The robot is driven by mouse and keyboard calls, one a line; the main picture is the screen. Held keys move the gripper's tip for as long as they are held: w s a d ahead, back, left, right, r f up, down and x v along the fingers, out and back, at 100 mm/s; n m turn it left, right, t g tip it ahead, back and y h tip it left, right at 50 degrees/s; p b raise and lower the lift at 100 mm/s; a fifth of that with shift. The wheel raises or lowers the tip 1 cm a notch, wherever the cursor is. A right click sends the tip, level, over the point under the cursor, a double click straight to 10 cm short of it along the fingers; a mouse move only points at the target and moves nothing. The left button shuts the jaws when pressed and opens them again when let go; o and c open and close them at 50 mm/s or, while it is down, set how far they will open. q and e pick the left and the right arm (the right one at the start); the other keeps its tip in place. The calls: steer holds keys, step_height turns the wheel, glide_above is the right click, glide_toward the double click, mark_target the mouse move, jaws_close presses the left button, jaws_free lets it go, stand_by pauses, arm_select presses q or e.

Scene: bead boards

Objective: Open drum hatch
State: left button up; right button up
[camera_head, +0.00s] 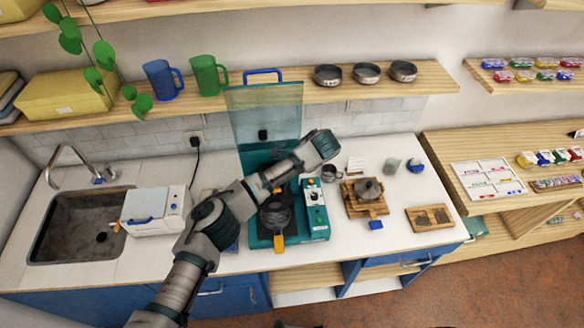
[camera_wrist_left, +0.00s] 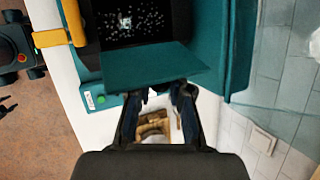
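The teal machine (camera_head: 257,262) stands on the counter. Its dark round drum (camera_head: 275,216) has an orange handle (camera_head: 278,243) at the front. In the left wrist view the machine's dark interior (camera_wrist_left: 135,25) shows white specks, with a teal flap (camera_wrist_left: 150,66) below it. My left gripper (camera_wrist_left: 163,92) is at the flap's lower edge, its fingers partly apart with a gap between the tips. I cannot tell whether they touch the flap. In the head view my left arm crosses over the machine and hides part of it; the fingers are not clear there. My right gripper is not in view.
A clear teal panel (camera_head: 265,108) stands up behind the machine. A white box (camera_head: 155,213) and sink (camera_head: 75,228) are to the left. A wooden stand (camera_head: 365,208) and wooden tray (camera_head: 430,218) are to the right. A shelf (camera_head: 300,95) hangs above.

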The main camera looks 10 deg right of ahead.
arm_select(q)
steer(key=shift+o, duration=1.4)
steer(key=shift+w+f, duration=0.1)
steer(key=shift+w, duration=0.05)
steer(key=v, duration=1.2)
steer(key=shift+w+f, duration=0.1)
steer(key=shift+f, duration=0.05)
